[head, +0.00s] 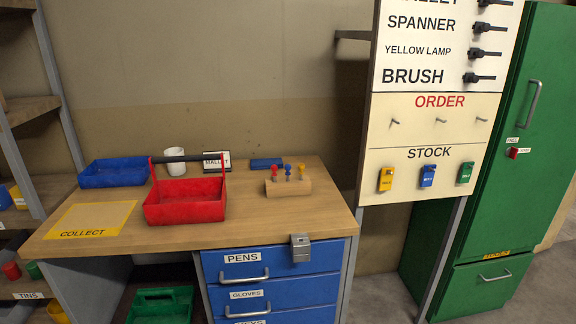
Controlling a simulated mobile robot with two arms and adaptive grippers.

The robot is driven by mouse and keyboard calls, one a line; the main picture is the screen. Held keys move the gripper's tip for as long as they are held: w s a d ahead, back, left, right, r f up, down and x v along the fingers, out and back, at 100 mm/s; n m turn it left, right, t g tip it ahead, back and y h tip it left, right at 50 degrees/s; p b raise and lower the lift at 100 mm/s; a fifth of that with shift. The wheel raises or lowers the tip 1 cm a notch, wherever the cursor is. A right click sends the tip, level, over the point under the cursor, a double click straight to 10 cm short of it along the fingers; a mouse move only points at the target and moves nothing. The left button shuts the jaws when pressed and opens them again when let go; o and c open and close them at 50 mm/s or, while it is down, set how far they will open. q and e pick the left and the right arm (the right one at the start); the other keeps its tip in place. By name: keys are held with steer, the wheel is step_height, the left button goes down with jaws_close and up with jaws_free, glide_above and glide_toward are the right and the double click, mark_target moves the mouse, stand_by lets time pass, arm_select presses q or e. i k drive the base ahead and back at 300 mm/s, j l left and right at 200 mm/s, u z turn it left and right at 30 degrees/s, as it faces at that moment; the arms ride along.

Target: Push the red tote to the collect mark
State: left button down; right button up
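The red tote (185,209) stands upright on the wooden desk top, left of its middle. It is an open tray with a dark bar handle held above it by red side posts, and I see nothing inside it. The collect mark (92,219) is a yellow mat with the word COLLECT near the desk's front left corner. The tote is to the right of the mark, with a strip of bare wood between them. Neither of my grippers shows in the head view.
A wooden block (288,187) with coloured tools and a blue box (267,163) are to the right. A metal lock (300,247) sits at the front edge.

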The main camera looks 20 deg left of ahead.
mark_target(186, 200)
steer(key=u, duration=1.4)
steer(key=i+l, duration=0.15)
steer(key=l, duration=0.15)
steer(key=i+l, duration=0.15)
steer(key=l, duration=0.15)
steer(key=z, duration=0.05)
